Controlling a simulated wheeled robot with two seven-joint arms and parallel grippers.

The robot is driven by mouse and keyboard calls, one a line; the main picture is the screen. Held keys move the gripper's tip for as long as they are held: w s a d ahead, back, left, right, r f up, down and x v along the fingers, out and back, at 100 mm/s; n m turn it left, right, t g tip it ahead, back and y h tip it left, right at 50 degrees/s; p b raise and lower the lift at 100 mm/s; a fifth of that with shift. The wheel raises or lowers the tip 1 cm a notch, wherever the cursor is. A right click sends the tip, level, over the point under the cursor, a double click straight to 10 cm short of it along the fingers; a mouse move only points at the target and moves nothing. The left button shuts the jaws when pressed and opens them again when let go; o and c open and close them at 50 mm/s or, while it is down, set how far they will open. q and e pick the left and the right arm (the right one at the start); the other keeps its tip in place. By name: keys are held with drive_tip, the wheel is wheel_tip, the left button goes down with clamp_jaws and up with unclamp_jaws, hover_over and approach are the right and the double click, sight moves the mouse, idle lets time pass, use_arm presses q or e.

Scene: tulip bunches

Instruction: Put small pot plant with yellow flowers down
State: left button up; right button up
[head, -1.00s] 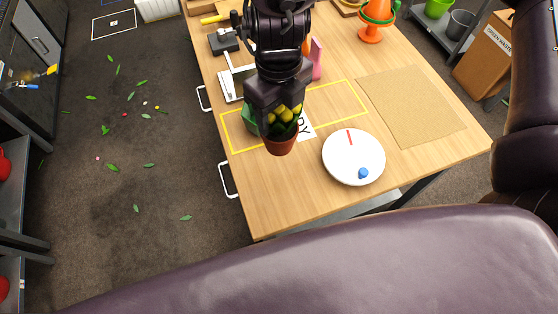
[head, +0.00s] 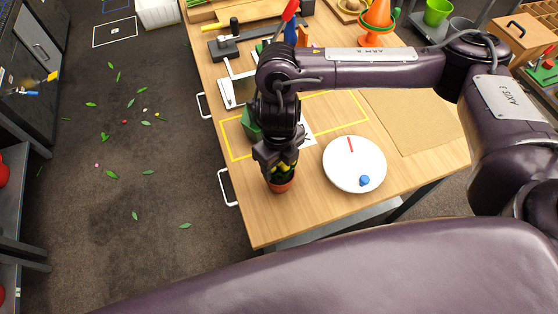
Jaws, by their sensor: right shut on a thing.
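The small pot plant (head: 281,184) has a terracotta pot, dark green leaves and a little yellow showing. My right gripper (head: 279,165) is shut on it from above, and its fingers hide much of the plant. The pot is upright over the near left part of the wooden table (head: 290,225), just in front of the yellow outlined rectangle (head: 232,147). I cannot tell whether its base touches the tabletop. My left gripper is not in view.
A round white disc (head: 345,168) with a red mark and a blue knob lies right of the pot. A green object (head: 249,124) stands behind my right gripper. A brown mat (head: 415,125) lies at the right. Bare tabletop is in front of the pot.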

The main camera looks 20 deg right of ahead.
drive_tip(key=shift+f, duration=0.15)
drive_tip(key=o, duration=1.4)
drive_tip(key=shift+r, duration=0.3)
wheel_tip(320, 180, up, 12)
drive_tip(key=shift+f, duration=0.15)
